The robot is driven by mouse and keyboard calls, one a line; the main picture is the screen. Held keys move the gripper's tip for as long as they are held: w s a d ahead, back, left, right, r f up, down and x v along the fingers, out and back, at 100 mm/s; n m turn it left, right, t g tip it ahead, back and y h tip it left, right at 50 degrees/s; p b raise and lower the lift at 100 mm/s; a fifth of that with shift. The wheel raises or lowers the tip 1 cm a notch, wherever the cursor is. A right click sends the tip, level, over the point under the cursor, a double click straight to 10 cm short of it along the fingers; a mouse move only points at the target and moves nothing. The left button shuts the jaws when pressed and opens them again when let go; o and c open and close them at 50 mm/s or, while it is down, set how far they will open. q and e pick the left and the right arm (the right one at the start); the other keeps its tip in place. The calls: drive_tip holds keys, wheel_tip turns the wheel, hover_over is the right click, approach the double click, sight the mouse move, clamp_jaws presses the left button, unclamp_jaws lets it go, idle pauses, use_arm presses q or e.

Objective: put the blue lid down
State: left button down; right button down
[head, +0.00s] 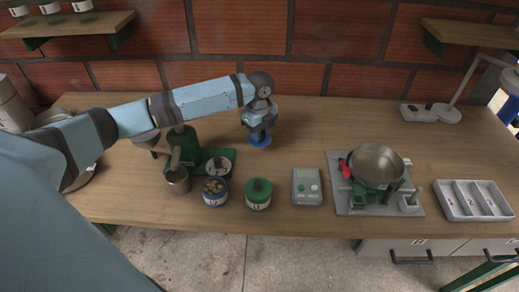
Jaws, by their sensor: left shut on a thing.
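The blue lid (260,141) is at the back middle of the wooden table, directly under my left gripper (259,131). The gripper points down and is shut on the lid. The lid looks low, at or close to the tabletop; I cannot tell whether it touches. A blue jar marked L2 (215,193) stands open in front, with brownish pieces inside. A jar marked L1 with a green lid (258,188) stands to its right. My right gripper is not in view.
A green machine (184,146) with a metal cup (177,181) stands left of the jars. A grey scale (307,187), a steel pan (376,163) on a grey plate and a white divided tray (473,201) stand to the right. The table (310,135) right of the lid is clear.

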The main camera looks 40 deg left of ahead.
sight(259, 156)
use_arm(q)
wheel_tip(259, 156, down, 4)
drive_tip(key=shift+r, duration=0.25)
wheel_tip(259, 156, down, 3)
drive_tip(key=shift+f, duration=0.15)
drive_tip(key=c, duration=1)
unclamp_jaws()
drive_tip(key=shift+f, duration=0.15)
